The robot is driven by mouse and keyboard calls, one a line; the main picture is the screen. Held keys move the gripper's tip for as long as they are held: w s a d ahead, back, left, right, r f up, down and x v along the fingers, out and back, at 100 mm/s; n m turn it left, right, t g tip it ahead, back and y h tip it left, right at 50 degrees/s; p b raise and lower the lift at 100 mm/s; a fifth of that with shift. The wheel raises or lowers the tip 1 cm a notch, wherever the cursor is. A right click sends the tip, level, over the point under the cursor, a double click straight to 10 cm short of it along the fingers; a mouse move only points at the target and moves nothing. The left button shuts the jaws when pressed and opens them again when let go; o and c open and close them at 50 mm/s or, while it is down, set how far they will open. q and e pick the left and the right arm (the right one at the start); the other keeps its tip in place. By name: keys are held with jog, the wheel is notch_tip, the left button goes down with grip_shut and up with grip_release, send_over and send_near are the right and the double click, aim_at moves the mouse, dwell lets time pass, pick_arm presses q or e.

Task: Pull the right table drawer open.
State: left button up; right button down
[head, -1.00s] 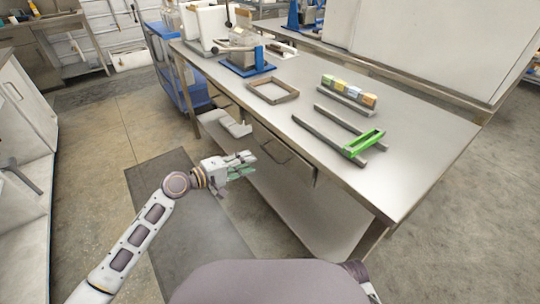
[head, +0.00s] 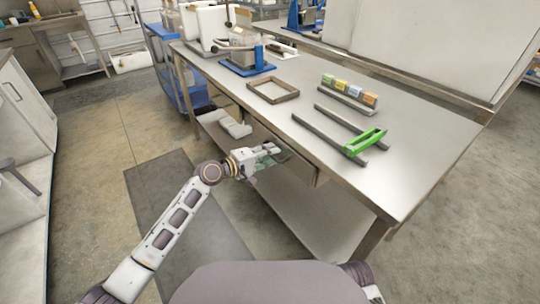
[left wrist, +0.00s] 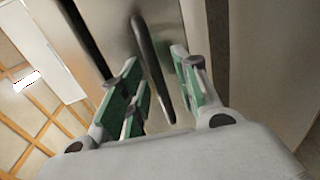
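The right table drawer (head: 304,171) is a metal front under the near edge of the steel table (head: 420,150); it looks shut. My left gripper (head: 275,155) is at this drawer's front and hides most of its handle in the head view. In the left wrist view, the dark bar handle (left wrist: 152,70) runs between the spread green-padded fingers of the left gripper (left wrist: 155,68). The fingers are open, with a gap on each side of the bar. Whether the bar lies fully within their depth I cannot tell. My right gripper is out of view.
A pale object (head: 235,128) lies on the lower shelf, left of my gripper.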

pick_arm(q)
jog(key=shift+w+d, duration=0.15)
jog(key=shift+c, duration=0.2)
grip_shut()
